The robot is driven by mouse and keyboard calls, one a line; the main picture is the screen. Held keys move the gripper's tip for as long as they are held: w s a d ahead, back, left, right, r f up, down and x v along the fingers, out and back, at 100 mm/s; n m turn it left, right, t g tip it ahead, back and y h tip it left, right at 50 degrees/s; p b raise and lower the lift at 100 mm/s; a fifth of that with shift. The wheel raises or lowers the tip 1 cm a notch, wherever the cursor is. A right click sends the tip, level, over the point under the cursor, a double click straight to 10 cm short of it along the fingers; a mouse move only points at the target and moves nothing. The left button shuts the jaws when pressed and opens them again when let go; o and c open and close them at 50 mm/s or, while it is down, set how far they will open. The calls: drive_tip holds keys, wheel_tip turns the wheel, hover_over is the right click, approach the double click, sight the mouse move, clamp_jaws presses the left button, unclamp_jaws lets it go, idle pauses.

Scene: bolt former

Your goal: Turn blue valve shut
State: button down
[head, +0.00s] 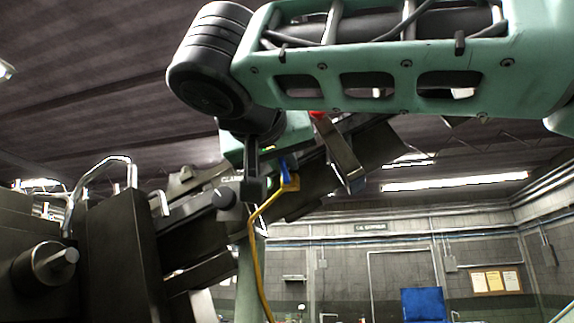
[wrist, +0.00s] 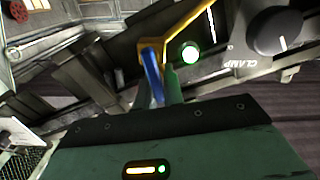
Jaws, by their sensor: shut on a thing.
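The blue valve (head: 286,168) is a small blue lever on a yellow pipe (head: 262,215) beside the dark machine in the head view. In the wrist view the blue lever (wrist: 152,70) stands up from the yellow pipe (wrist: 185,32), at a slant in the picture. My gripper (wrist: 160,82) is shut on the blue lever, its narrow fingers on either side of it. In the head view my green hand lies just above the lever, and the fingertips are too small to make out.
A lit green lamp (wrist: 190,53) and a dark knob (wrist: 276,32) marked CLAMP sit close to the lever. The dark machine (head: 115,240) fills the left of the head view. A red handwheel (wrist: 17,11) shows at the wrist view's top left.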

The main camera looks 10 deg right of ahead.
drive_tip(key=shift+w+a+f+n+b, duration=0.1)
drive_tip(key=shift+a+n+b, duration=0.15)
drive_tip(key=shift+n, duration=0.6)
drive_tip(key=shift+w+a+f+n+b, duration=0.1)
drive_tip(key=shift+a+n+b, duration=0.1)
drive_tip(key=shift+n, duration=0.65)
drive_tip(key=c, duration=1.5)
unclamp_jaws()
